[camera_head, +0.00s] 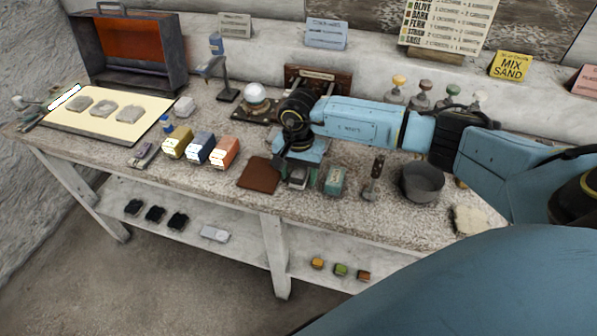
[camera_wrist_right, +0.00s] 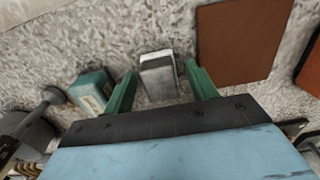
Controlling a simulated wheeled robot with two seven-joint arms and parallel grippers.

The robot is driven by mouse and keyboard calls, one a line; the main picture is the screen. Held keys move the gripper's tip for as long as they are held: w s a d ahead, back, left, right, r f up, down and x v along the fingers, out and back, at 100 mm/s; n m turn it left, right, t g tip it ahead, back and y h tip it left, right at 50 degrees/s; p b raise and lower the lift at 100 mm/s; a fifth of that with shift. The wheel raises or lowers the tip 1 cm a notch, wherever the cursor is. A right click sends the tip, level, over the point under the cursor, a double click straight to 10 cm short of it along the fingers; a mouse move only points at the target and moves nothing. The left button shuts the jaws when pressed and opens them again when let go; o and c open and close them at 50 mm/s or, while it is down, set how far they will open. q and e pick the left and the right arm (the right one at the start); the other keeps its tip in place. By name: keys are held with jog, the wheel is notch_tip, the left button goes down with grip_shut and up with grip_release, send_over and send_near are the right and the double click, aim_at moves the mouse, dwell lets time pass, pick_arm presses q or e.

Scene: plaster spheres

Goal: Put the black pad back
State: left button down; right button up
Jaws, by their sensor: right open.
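Three black pads (camera_head: 155,214) lie in a row on the lower shelf at the left, with a pale grey block (camera_head: 215,233) to their right. A small grey block with a white edge (camera_wrist_right: 159,80) lies on the tabletop; it also shows partly under my right gripper in the head view (camera_head: 298,183). I cannot tell whether it is a pad of the same kind. My right gripper (camera_wrist_right: 161,90) is open, pointing down, with its green fingers on either side of this block and gaps showing. My left gripper is out of view.
A brown mat (camera_head: 258,176) lies left of my right gripper, and a teal box (camera_head: 334,180) stands to its right. Yellow, blue and orange boxes (camera_head: 200,148) stand further left. A brush-like tool (camera_head: 373,180) and a dark bowl (camera_head: 422,182) are at the right.

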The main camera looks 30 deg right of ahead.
aim_at(299, 172)
notch_tip(299, 172, up, 12)
jog(key=shift+r, duration=0.15)
dwell(0.3)
dwell(1.9)
